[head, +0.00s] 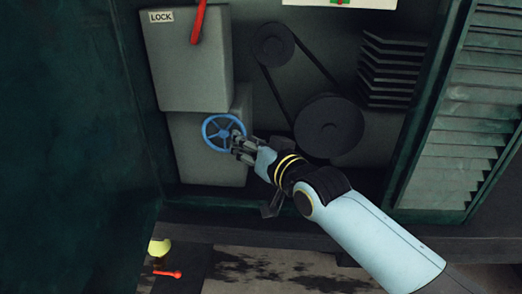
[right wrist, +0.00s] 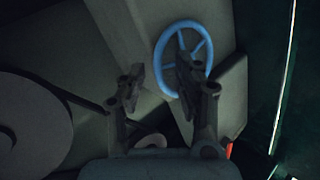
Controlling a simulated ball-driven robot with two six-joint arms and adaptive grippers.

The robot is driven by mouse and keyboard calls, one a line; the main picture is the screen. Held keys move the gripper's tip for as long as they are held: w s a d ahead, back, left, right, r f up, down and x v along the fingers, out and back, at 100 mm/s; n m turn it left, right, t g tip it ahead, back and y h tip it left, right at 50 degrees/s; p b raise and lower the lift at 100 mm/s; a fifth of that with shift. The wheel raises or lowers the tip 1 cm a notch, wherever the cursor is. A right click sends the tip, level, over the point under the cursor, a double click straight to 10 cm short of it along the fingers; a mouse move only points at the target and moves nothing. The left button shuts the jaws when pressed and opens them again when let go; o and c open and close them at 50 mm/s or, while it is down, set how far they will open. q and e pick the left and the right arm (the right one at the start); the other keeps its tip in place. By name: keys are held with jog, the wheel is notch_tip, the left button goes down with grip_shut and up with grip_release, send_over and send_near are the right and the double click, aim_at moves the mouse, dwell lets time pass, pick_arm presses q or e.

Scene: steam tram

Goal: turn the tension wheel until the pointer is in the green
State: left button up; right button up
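The blue spoked tension wheel (head: 207,122) sits on the front of a grey box low in the cabinet. It also shows in the right wrist view (right wrist: 182,26). My right gripper (head: 237,146) is at the wheel's right side and overlaps its rim in the picture. In the right wrist view its two fingers (right wrist: 160,80) are apart, with part of the wheel's rim seen between them; I cannot tell if they touch it. My left gripper is out of view.
A grey box (head: 185,70) with a LOCK label and a red lever (head: 199,22) is above the wheel. A belt joins two dark pulleys (head: 330,126) to the right. Black fins (head: 388,70) and a louvred green door (head: 462,140) are further right. A red-handled item (head: 168,273) lies below.

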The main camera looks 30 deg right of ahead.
jog(key=s+r, duration=0.1)
jog(key=s, duration=1)
jog(key=shift+d+r, duration=0.2)
dwell(1.1)
